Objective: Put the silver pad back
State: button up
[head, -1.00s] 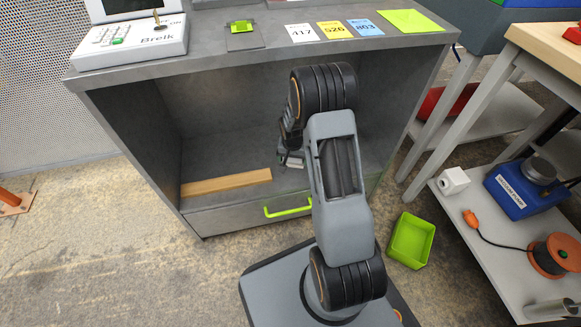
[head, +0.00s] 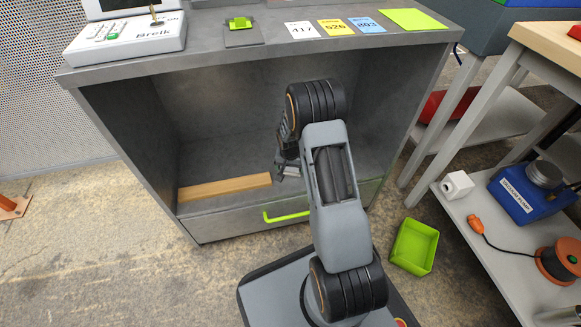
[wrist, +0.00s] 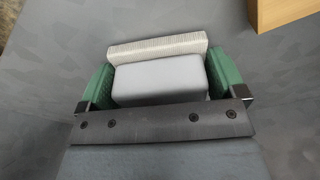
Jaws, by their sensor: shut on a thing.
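The silver pad shows in the wrist view as a smooth grey block (wrist: 160,80) with a pale ribbed strip along its far side. My gripper (wrist: 158,76) has its two green fingers against the left and right ends of the pad. In the head view my gripper (head: 284,158) is inside the open bay of the grey cabinet (head: 135,140), with a small pale part of the pad (head: 291,171) showing below it. My arm hides part of the bay. I cannot tell whether the pad touches the bay floor.
A wooden bar (head: 225,187) lies on the bay floor left of my gripper, its end also in the wrist view (wrist: 282,12). A drawer with a green handle (head: 287,216) is below. A green bin (head: 413,246) stands on the floor at right, beside a cluttered trolley (head: 500,225).

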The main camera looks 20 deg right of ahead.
jog(key=o, duration=0.6)
jog(key=shift+f, duration=0.1)
jog(key=r+p, duration=0.1)
jog(key=r, duration=0.2)
jog(key=r+p, duration=0.2)
jog(key=r, duration=0.2)
jog(key=s+r+p, duration=0.1)
jog(key=r+p, duration=0.1)
jog(key=r, duration=0.2)
jog(key=shift+a+r, duration=0.15)
jog(key=shift+a, duration=0.2)
jog(key=s+a+r+n, duration=0.3)
jog(key=s+a+r, duration=0.2)
jog(key=s+r, duration=0.5)
jog(key=s+a+r+n+t, duration=0.1)
jog(key=s+a+r+n, duration=0.2)
jog(key=s+r, duration=0.7)
jog(key=shift+s+a+n+y, duration=0.4)
jog(key=shift+s+a, duration=0.1)
jog(key=shift+a, duration=0.45)
